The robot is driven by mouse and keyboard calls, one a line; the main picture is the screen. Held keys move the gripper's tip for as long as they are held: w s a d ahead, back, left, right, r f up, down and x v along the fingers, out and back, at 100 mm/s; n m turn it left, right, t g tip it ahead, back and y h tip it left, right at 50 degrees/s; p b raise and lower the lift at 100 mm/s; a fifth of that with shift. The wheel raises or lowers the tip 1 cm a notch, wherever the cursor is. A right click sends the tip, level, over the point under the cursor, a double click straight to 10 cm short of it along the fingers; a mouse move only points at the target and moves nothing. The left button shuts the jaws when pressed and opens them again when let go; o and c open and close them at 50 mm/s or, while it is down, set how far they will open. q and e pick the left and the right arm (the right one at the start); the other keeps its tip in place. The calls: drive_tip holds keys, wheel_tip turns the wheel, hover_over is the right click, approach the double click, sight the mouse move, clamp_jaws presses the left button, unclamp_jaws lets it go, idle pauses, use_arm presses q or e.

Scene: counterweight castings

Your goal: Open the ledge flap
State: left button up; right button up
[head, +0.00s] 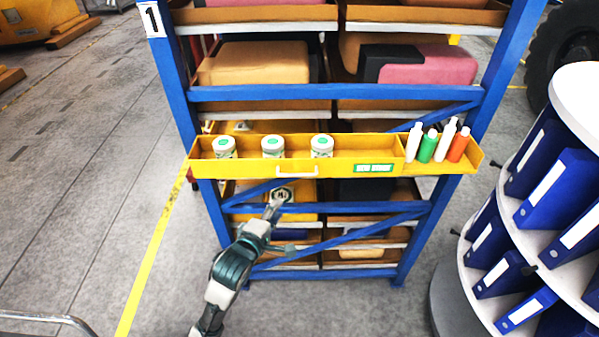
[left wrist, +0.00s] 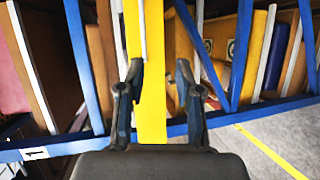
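The yellow ledge flap (head: 340,170) is the long front panel of a yellow ledge on a blue rack, with a white bar handle (head: 297,172) and a green label. It stands upright along the ledge's front. My left gripper (head: 276,205) is below and slightly left of the handle, apart from it. In the left wrist view my left gripper (left wrist: 160,75) has its two fingers spread, with nothing between them held. The yellow ledge (left wrist: 151,110) runs behind the fingers, and a thin white strip, probably the handle, shows beyond the left fingertip. My right gripper is not in view.
Three white jars (head: 272,147) stand in the ledge. Several bottles (head: 428,146) stand at its right end. Blue rack posts and diagonal braces (head: 350,233) lie behind my gripper. A round shelf of blue binders (head: 555,190) is at right.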

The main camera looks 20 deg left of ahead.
sight(297, 175)
use_arm(q)
drive_tip(key=shift+n+t, duration=0.3)
drive_tip(key=shift+n, duration=0.1)
drive_tip(key=x, duration=0.5)
drive_tip(key=r+p+x, duration=0.1)
drive_tip(key=x, duration=0.4)
drive_tip(key=r+p+x, duration=0.1)
drive_tip(key=x, duration=0.5)
drive_tip(key=shift+w+a+r, duration=0.1)
drive_tip(key=shift+w+a, duration=0.1)
drive_tip(key=shift+a, duration=0.2)
drive_tip(key=c, duration=0.6)
drive_tip(key=shift+d, duration=0.3)
clamp_jaws()
drive_tip(key=shift+s, duration=0.1)
